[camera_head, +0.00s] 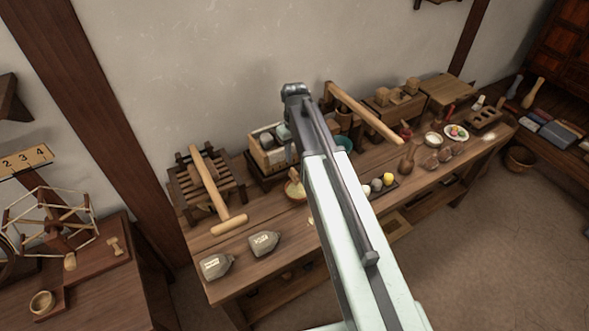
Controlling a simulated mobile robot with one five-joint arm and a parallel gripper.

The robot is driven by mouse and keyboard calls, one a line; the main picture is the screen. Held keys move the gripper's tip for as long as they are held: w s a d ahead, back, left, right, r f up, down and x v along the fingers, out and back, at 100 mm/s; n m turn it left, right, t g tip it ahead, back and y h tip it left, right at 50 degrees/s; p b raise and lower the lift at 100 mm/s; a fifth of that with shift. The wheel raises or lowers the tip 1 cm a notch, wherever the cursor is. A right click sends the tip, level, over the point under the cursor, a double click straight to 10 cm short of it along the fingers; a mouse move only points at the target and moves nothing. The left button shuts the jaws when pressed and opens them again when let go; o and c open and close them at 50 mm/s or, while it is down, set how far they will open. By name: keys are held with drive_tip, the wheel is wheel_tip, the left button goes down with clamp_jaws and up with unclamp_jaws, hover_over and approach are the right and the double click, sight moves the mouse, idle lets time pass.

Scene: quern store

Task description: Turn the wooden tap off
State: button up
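I cannot make out a wooden tap for certain in this view. The long wooden workbench (262,279) carries many small wooden items, and my arm hides part of its middle. My pale arm rises from the bottom of the picture across the bench, with a dark joint at its upper end in front of the plaster wall. No gripper fingers can be made out, so I cannot see what they hold.
A slatted wooden rack (187,190) with a mallet-like tool (229,225) stands at the bench's left, near two grey weights (215,265) (264,243). Bowls, balls and wooden boxes (396,104) crowd the right. A side table (103,291) is at lower left. Floor (500,260) is clear at lower right.

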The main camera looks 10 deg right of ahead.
sight(295, 170)
drive_tip(key=shift+f, duration=0.2)
wheel_tip(295, 170, down, 8)
drive_tip(key=b, duration=0.8)
drive_tip(key=shift+r, duration=0.3)
clamp_jaws()
